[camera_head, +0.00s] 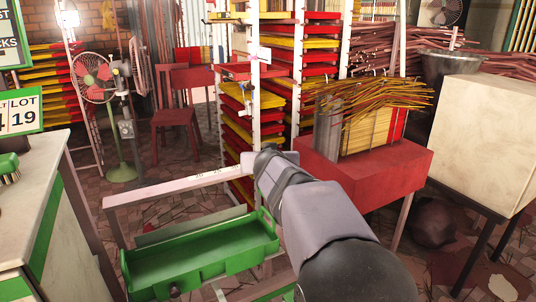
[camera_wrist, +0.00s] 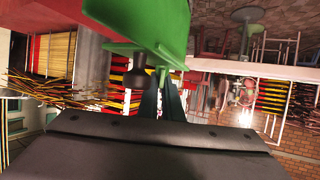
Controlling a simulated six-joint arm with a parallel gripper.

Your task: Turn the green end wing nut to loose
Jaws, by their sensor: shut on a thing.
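The green tray-like body (camera_head: 200,258) stands low at the front left in the head view, with a dark round knob (camera_head: 174,291) on its near side. In the wrist view, a large green part (camera_wrist: 165,22) fills the top middle, with a dark knob (camera_wrist: 138,76) beside it. A small green piece, apparently the end wing nut (camera_wrist: 172,62), reaches down between my fingers. My gripper (camera_wrist: 166,82) is shut on it, its dark narrow fingers close together. In the head view my arm hides the gripper and the wing nut.
A pale frame rail (camera_head: 165,190) runs behind the green body. A red table (camera_head: 365,172) with incense sticks stands right of my arm, and a pale cabinet (camera_head: 485,135) farther right. A white counter (camera_head: 35,190) stands at the left. Tall racks of coloured trays stand behind.

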